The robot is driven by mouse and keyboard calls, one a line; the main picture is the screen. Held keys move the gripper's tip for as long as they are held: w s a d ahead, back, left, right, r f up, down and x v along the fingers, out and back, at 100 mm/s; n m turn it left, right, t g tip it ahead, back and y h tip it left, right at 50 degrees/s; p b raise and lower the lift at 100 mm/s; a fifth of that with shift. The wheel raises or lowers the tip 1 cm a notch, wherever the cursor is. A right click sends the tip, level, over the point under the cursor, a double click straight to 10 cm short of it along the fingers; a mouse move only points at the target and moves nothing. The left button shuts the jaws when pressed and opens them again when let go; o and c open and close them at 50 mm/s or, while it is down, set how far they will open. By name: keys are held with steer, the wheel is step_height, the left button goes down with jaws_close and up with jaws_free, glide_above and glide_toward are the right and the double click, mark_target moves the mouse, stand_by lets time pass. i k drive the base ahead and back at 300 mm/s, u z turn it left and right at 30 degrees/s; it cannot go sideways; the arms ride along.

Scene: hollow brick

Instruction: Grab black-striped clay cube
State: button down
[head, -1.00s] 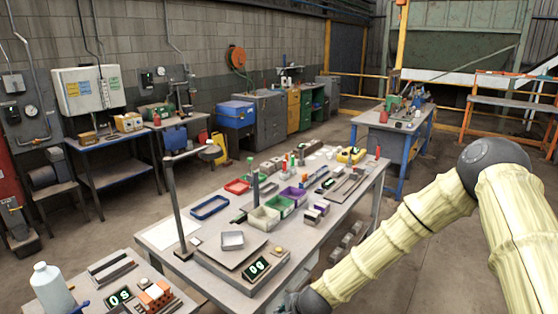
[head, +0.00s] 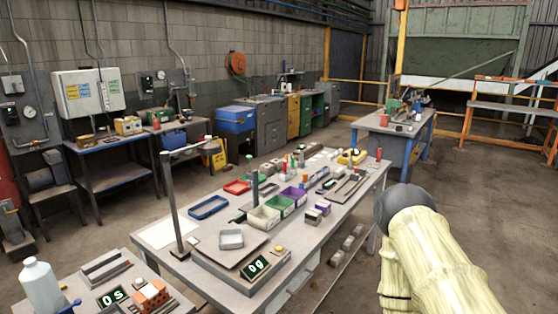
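I cannot pick out a black-striped clay cube for certain at this size. An orange brick-like block with holes (head: 152,293) stands on the small table at the lower left. Several small dark-and-light blocks (head: 317,211) sit near the front edge of the main table, right of the bins. More grey blocks (head: 350,238) lie on the low shelf under that table's right side. My arm shows at the lower right, right of the main table. My gripper is outside the picture.
The main table (head: 160,233) holds a scale (head: 243,270) with a small tray, a lamp on a post (head: 176,205), a blue tray (head: 208,207), a red tray (head: 237,187) and green bins (head: 263,218). A white bottle (head: 42,287) stands lower left. The floor at right is open.

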mark_target(313, 216)
steer(key=k, duration=0.6)
steer(key=z, duration=0.55)
steer(key=i, duration=1.9)
steer(key=u, duration=0.6)
